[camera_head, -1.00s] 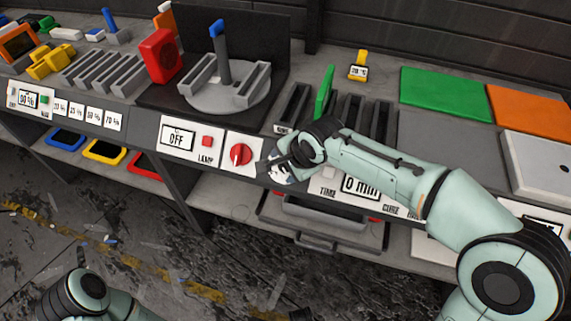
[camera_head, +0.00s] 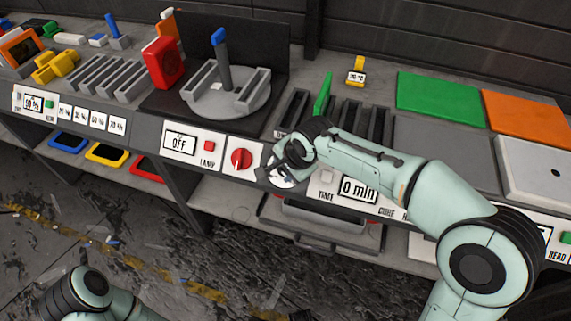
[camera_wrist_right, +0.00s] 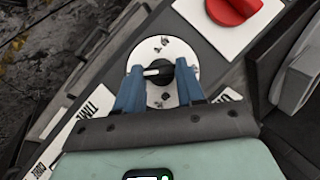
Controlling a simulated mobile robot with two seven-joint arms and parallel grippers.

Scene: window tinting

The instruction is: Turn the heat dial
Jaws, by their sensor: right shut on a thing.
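A black dial knob (camera_wrist_right: 158,72) with a white pointer mark sits on a round white plate (camera_wrist_right: 163,48) with small markings. In the right wrist view, the two blue fingers of my right gripper (camera_wrist_right: 160,82) are on either side of the knob and shut on it. The pointer mark faces the left finger. In the head view, my right gripper (camera_head: 280,170) is at the front panel, covering the knob and part of the white dial plate (camera_head: 283,182). Of my left arm, only a part shows at the bottom left; its gripper is out of view.
A red knob (camera_head: 241,159) is just left of the dial, beside the LAMP button (camera_head: 209,146) and the OFF display (camera_head: 179,143). A "0 min" display (camera_head: 358,190) is to the right. A round turntable (camera_head: 235,100) and slotted racks stand above on the bench.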

